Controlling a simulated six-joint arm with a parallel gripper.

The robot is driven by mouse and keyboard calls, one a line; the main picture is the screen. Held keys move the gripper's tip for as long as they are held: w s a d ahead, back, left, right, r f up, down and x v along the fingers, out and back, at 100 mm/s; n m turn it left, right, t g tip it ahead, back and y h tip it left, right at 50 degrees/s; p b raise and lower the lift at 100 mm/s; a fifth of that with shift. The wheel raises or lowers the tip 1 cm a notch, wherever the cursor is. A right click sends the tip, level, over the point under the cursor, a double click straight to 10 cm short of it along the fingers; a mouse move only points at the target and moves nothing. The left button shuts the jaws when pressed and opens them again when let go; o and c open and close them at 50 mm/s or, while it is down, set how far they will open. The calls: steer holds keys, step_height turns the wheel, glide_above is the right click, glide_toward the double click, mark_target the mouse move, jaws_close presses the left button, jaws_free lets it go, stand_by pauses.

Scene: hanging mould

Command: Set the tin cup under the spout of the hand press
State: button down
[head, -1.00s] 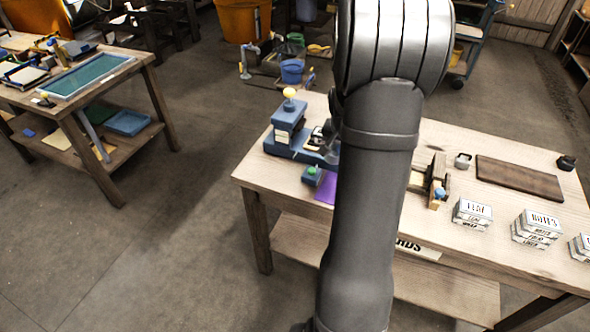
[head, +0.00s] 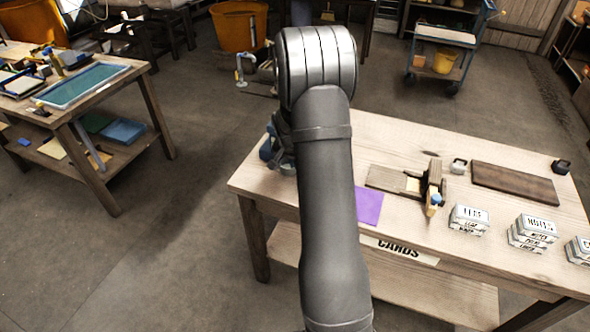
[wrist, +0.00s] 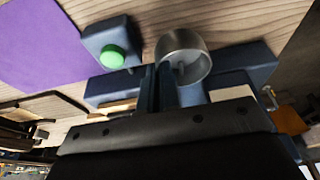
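The tin cup (wrist: 183,57) shows in the wrist view as a grey metal cylinder at the fingertips. My gripper (wrist: 158,85) has its two dark fingers close together, with the cup's near wall at their tips; it looks shut on that wall. The hand press is blue, and its base (wrist: 235,62) lies beside and behind the cup. A blue box with a green button (wrist: 113,55) is left of the cup. The spout cannot be made out.
A purple sheet (head: 368,206) lies right of my arm on the table (head: 415,150). Another workbench (head: 85,95) stands at the left.

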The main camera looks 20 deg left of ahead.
steer(key=shift+f, duration=1.45)
steer(key=shift+f, duration=0.1)
steer(key=c, duration=1.9)
jaws_free()
steer(key=shift+c, duration=0.2)
steer(key=v, duration=1.2)
